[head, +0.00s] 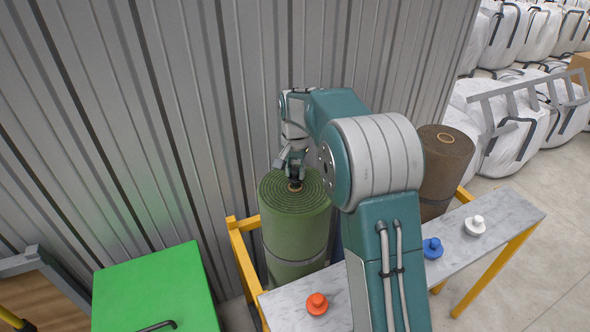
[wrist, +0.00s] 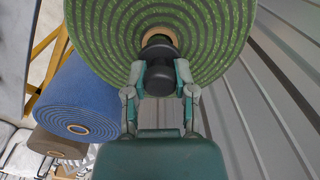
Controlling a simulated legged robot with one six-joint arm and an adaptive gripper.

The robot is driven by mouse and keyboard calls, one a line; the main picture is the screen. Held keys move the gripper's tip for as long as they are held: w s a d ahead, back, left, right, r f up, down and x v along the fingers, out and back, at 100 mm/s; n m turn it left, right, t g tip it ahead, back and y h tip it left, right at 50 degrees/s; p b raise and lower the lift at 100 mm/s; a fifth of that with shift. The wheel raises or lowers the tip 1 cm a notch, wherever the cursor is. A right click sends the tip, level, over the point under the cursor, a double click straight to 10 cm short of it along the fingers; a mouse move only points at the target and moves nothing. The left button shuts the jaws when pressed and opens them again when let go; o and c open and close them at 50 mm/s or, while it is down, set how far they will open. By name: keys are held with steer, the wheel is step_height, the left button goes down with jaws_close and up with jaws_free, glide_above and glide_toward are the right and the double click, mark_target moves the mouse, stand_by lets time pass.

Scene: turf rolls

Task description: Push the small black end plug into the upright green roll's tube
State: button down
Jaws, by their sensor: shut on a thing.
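The green roll (head: 294,235) stands upright in a yellow frame, its spiral top facing up. In the wrist view the green roll (wrist: 100,40) fills the top, with the tan rim of its tube (wrist: 160,33) at the centre. My gripper (wrist: 160,73) is shut on the black end plug (wrist: 160,80), a finger on each side of its knob. The plug's wider part lies over the tube mouth and hides most of it. I cannot tell whether its tip is inside. In the head view my gripper (head: 292,165) is above the roll's centre, with the black plug (head: 295,184) beneath it.
A marble-topped bench (head: 510,215) holds an orange plug (head: 317,303), a blue plug (head: 432,247) and a white plug (head: 475,225). A brown roll (head: 444,160) stands right of my arm. A blue roll (wrist: 85,100) shows in the wrist view. A corrugated wall (head: 220,80) stands close behind.

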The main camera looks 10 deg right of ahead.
mark_target(295, 168)
steer(key=shift+f, duration=1.25)
steer(key=shift+c, duration=1.8)
jaws_free()
step_height(295, 168, up, 11)
steer(key=shift+f, duration=0.1)
steer(key=shift+r, duration=0.55)
